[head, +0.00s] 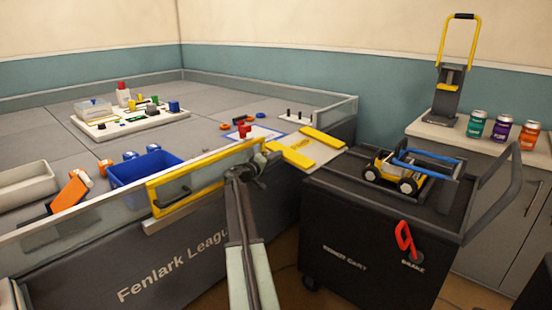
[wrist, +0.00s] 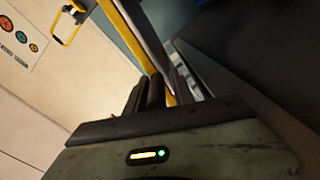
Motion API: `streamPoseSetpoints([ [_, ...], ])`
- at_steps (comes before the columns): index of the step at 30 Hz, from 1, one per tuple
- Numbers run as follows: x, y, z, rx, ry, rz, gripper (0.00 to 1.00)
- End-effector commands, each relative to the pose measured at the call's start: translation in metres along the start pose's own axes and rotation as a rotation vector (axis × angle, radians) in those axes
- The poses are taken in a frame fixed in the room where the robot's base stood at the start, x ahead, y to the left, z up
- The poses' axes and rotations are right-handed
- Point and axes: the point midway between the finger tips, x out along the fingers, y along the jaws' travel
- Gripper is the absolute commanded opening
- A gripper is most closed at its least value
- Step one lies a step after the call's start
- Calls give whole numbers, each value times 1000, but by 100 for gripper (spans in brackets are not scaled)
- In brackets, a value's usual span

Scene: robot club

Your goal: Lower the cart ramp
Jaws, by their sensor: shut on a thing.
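The cart ramp (head: 306,146) is a pale panel with yellow side strips. It lies nearly flat between the right side of the field and the black cart (head: 370,235). In the wrist view my dark fingers (wrist: 147,94) meet a slanted yellow bar (wrist: 133,38).
A toy buggy (head: 395,174) with a blue bar sits on the cart top. A red brake lever (head: 405,238) is on the cart's front. A blue bin (head: 145,168) and a white parts board (head: 130,118) are on the field. Jars (head: 503,127) stand on the right cabinet.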

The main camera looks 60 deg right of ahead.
Motion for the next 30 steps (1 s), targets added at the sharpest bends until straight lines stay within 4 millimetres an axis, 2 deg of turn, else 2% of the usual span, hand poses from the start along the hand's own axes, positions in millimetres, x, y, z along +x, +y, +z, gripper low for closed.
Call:
streamPoseSetpoints([
  [1,6,3,8,6,-17,5,0],
  [5,7,3,9,6,-20,6,0],
  [6,7,4,9,6,-21,7,32],
  [7,7,4,9,6,-20,6,40],
  [21,-1,2,4,2,-10,5,40],
  [26,-21,3,6,2,-10,4,40],
  [30,-50,3,7,2,-10,4,40],
])
